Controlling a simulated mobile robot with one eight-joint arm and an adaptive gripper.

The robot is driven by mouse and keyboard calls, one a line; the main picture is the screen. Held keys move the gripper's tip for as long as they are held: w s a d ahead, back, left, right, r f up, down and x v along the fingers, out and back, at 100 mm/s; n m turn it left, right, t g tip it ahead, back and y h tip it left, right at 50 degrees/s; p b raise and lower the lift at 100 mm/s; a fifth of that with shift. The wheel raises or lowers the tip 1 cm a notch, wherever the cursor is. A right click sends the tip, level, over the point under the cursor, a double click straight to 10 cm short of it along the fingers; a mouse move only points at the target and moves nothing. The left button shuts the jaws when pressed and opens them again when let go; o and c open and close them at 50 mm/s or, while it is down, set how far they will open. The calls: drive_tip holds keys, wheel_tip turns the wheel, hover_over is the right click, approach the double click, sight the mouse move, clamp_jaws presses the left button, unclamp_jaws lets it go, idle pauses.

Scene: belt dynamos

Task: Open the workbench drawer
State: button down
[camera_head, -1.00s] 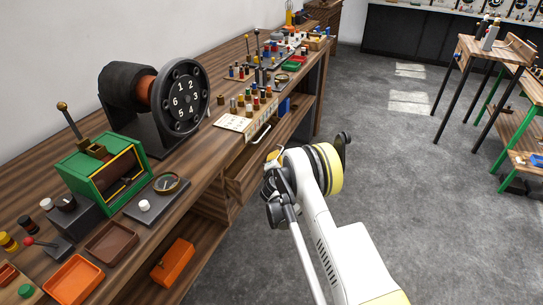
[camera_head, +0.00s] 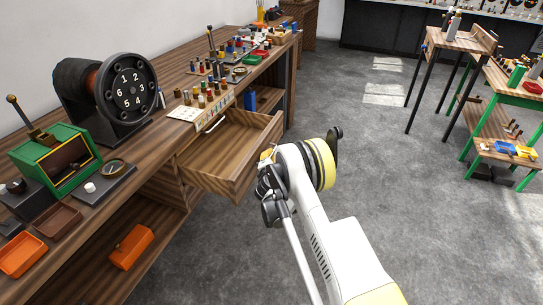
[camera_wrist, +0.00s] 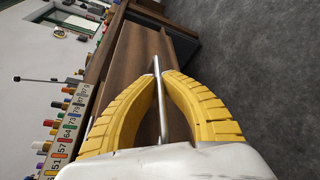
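The wooden workbench drawer (camera_head: 232,155) is pulled out from under the bench top, and its empty-looking interior shows in the head view. My gripper (camera_wrist: 160,76) is at the drawer's front, with its two yellow fingers closed in on the metal drawer handle (camera_wrist: 158,97), which runs between them. In the head view my wrist hides the fingers and the handle at the drawer's near front corner.
The workbench (camera_head: 150,150) carries a numbered dial machine (camera_head: 128,88), a green box device (camera_head: 57,160) and several small coloured parts. An orange bin (camera_head: 131,247) lies on the lower shelf. Open grey floor (camera_head: 385,190) lies right of the drawer.

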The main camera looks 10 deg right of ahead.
drive_tip(key=c, duration=1.8)
unclamp_jaws()
drive_tip(key=v, duration=0.7)
drive_tip(key=shift+s+a+r, duration=0.1)
drive_tip(key=shift+s, duration=0.05)
